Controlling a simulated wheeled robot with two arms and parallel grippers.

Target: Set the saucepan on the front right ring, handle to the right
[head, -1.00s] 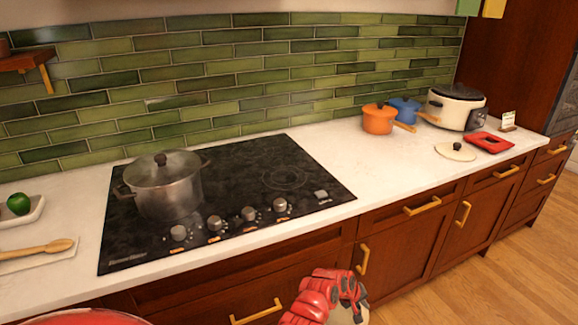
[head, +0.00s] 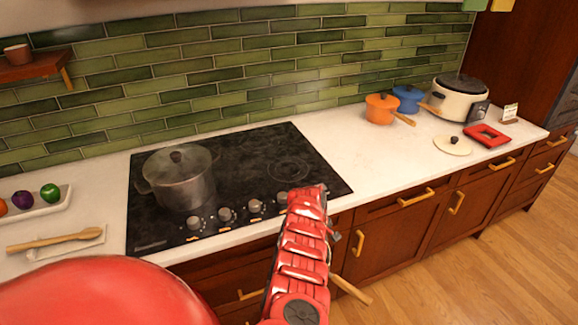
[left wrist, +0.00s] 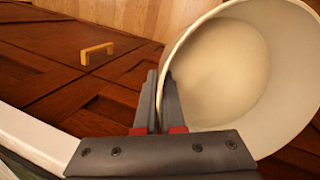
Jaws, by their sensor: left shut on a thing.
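A cream saucepan (left wrist: 285,85) shows in the left wrist view, open side toward the camera. My left gripper (left wrist: 163,85) is shut on its rim. In the head view my red arm hides the gripper and the pan body; a wooden handle (head: 351,289) sticks out to the right, below the counter front. The black hob (head: 240,155) has a faint ring (head: 288,171) on its right side, bare. I cannot tell clearly which other rings are there. My right gripper is not in view.
A lidded steel pot (head: 182,187) stands on the hob's left part. Knobs (head: 225,214) line the front edge. An orange pot (head: 380,110), blue pot (head: 408,98), slow cooker (head: 459,100), cream lid (head: 452,146) and red trivet (head: 487,136) stand right. A wooden spoon (head: 55,240) lies left.

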